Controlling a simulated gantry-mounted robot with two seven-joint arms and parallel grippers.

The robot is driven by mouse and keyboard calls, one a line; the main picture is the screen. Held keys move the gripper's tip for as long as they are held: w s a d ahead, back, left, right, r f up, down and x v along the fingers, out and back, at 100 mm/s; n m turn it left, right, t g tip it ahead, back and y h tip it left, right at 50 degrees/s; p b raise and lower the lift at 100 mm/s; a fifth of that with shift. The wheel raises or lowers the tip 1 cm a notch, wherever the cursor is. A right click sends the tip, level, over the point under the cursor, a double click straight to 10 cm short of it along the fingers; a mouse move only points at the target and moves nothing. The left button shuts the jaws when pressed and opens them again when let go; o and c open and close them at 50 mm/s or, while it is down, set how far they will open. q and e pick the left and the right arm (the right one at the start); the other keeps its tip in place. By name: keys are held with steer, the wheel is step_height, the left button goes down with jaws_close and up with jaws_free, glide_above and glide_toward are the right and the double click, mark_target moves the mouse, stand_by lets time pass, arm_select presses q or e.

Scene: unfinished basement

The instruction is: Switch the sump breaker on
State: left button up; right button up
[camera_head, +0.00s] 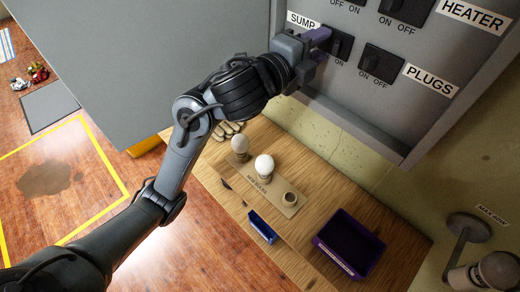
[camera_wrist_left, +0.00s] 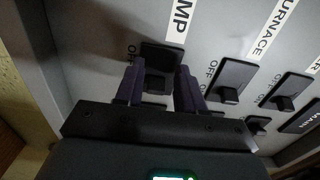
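The sump breaker (camera_head: 341,43) is a black switch on the grey panel, beside the SUMP label (camera_head: 303,20). My left gripper (camera_head: 320,37) reaches it from the left, with its purple fingers at the switch. In the left wrist view, the two fingers (camera_wrist_left: 160,88) stand apart on either side of the lower part of the sump breaker (camera_wrist_left: 161,56). A gap shows between them, so the gripper looks open. An OFF mark shows beside the breaker there. I cannot tell which way its lever sits. My right gripper is not in view.
The plugs breaker (camera_head: 381,62) is close to the right, and the furnace breaker (camera_wrist_left: 232,80) is beside the right finger. Below the panel, a wooden bench (camera_head: 330,192) holds bulbs (camera_head: 264,165), a blue-purple bin (camera_head: 349,246) and gloves. A lamp (camera_head: 468,228) is at lower right.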

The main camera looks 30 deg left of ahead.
arm_select(q)
steer(key=s+a+p, duration=0.3)
steer(key=s, duration=0.7)
steer(key=s+f+n+g, duration=0.3)
steer(key=f+n, duration=0.1)
steer(key=f, duration=0.9)
steer(key=s+d+f+n+g+y, duration=0.1)
steer(key=s+f+n+g, duration=0.2)
steer(key=f, duration=1)
steer(key=shift+s+d+f+n+b, duration=0.25)
steer(key=shift+s+f+n+b, duration=0.15)
steer(key=shift+n, duration=0.2)
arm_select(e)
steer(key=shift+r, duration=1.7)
